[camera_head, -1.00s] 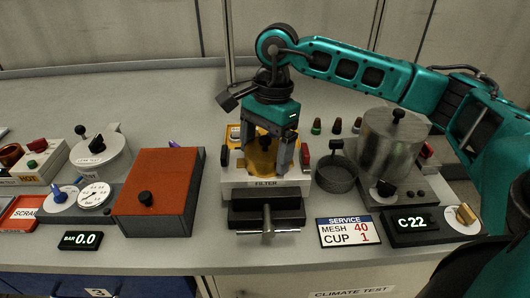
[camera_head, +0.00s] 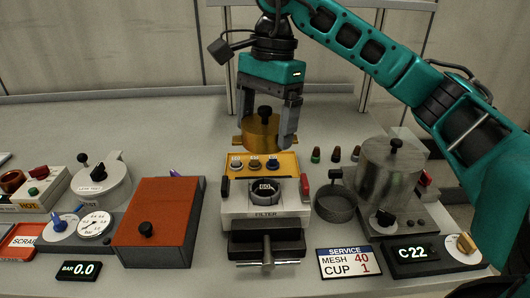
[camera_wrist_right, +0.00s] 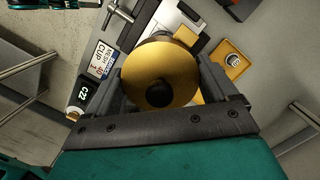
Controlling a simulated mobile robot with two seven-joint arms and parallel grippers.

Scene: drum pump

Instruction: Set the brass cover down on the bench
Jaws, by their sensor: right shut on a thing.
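The brass cover (camera_head: 262,134) is a round gold-coloured lid with a black knob on top and small side lugs. My right gripper (camera_head: 267,126) is shut on it, one finger on each side, beyond the filter unit (camera_head: 265,213). In the right wrist view the cover (camera_wrist_right: 160,75) fills the space between the fingers of my right gripper (camera_wrist_right: 162,82). I cannot tell whether its underside touches the bench (camera_head: 160,115). The filter unit now shows an open round well with a marked disc inside. My left gripper is not in view.
An orange tray (camera_head: 291,163) with several small round pieces lies just in front of the cover. A steel pot (camera_head: 388,165) and dark mesh cup (camera_head: 335,206) stand right, with several small coloured-topped pegs (camera_head: 335,155) behind. An orange-topped box (camera_head: 159,207) stands left. The back-left bench is clear.

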